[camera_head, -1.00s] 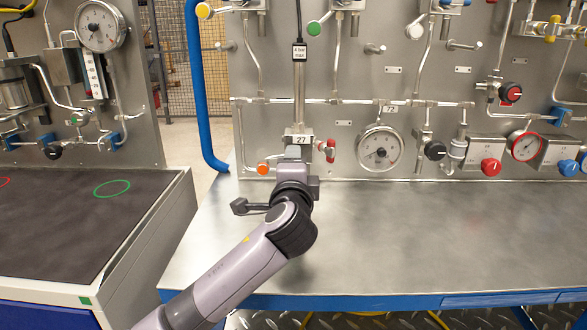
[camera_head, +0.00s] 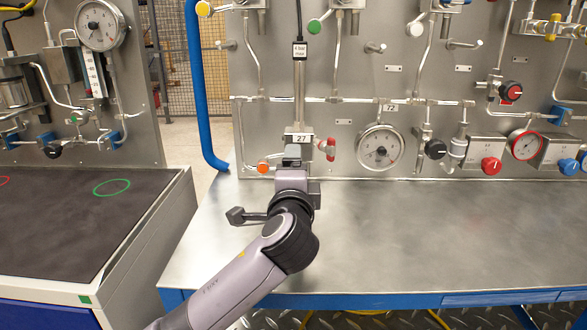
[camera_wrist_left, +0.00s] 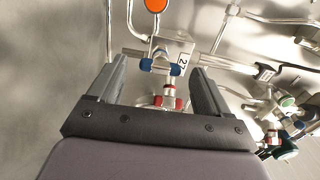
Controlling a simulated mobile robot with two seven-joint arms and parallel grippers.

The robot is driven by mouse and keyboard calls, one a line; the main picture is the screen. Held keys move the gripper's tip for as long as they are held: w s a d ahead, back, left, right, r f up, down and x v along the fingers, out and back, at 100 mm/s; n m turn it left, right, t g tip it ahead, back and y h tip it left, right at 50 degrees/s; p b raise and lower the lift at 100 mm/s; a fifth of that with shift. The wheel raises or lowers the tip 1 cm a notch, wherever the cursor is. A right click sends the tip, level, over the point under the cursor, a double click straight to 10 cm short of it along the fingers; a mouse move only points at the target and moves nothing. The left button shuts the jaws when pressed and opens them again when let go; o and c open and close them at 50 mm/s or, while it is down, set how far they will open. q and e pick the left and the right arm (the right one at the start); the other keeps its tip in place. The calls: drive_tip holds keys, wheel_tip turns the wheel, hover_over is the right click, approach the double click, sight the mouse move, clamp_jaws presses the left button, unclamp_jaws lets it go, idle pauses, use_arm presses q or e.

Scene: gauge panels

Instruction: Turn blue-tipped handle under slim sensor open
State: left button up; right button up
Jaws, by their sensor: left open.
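The slim sensor (camera_head: 299,85) is a thin upright metal tube on the panel, with a "4 bar max" tag at its top and label 27 at its foot. In the left wrist view, the blue-tipped handle (camera_wrist_left: 175,69) sits by the block labelled 27. My left gripper (camera_head: 292,158) is just below the sensor's foot in the head view and hides the handle there. In the left wrist view my left gripper (camera_wrist_left: 160,67) is open, one finger on each side of the blue tips. I cannot tell whether it touches them. My right gripper is not in view.
A red handle (camera_head: 326,149) is close right of my gripper, and an orange knob (camera_head: 263,168) close left. A round gauge (camera_head: 380,148) is further right. The metal bench top (camera_head: 430,230) is clear. A blue post (camera_head: 200,90) stands at the panel's left edge.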

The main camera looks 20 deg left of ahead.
use_arm(q)
drive_tip(key=shift+v, duration=2.05)
drive_tip(key=shift+s+f, duration=0.1)
